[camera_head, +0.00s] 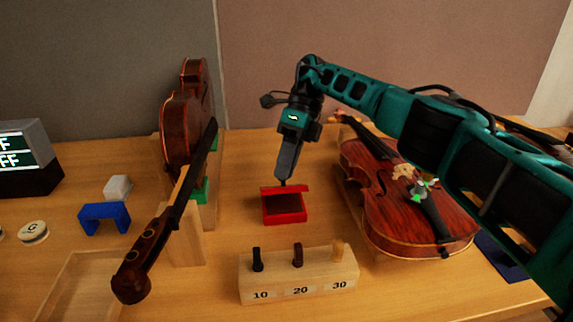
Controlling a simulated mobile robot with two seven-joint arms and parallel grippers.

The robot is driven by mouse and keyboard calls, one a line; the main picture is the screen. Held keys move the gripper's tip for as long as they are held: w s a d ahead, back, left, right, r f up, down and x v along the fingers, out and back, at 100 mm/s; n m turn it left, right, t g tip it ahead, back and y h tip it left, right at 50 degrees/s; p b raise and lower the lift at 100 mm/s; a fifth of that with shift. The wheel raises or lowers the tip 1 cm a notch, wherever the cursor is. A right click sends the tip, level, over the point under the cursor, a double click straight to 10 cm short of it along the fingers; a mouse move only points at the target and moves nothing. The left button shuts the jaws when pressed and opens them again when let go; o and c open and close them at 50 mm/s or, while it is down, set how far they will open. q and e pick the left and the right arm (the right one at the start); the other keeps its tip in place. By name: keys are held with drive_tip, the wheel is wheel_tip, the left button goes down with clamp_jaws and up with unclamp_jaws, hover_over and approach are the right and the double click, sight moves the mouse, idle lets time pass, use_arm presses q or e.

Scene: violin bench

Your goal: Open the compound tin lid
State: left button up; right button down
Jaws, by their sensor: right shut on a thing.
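The red compound tin (286,219) sits on the bench near the middle of the view. Its lid (298,189) shows as a red strip along the tin's far edge, and a darker red inside face shows in front of it. The lid looks raised, but its exact angle is hard to tell. My right gripper (283,183) points straight down onto the lid's upper edge and is shut on it. The fingertips are small and partly hidden at the contact. My left gripper is not in view.
A violin (374,200) lies right of the tin, under my right arm. Another violin (184,130) stands upright to the left, its neck leaning forward. A wooden block with pegs (245,291) stands in front. A blue bracket (104,213) and wooden tray (62,290) are at left.

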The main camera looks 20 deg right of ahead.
drive_tip(key=shift+w, duration=0.1)
idle(0.5)
drive_tip(key=c, duration=1)
unclamp_jaws()
drive_tip(key=shift+r, duration=0.15)
drive_tip(key=shift+r+p, duration=4.2)
drive_tip(key=shift+r, duration=5.7)
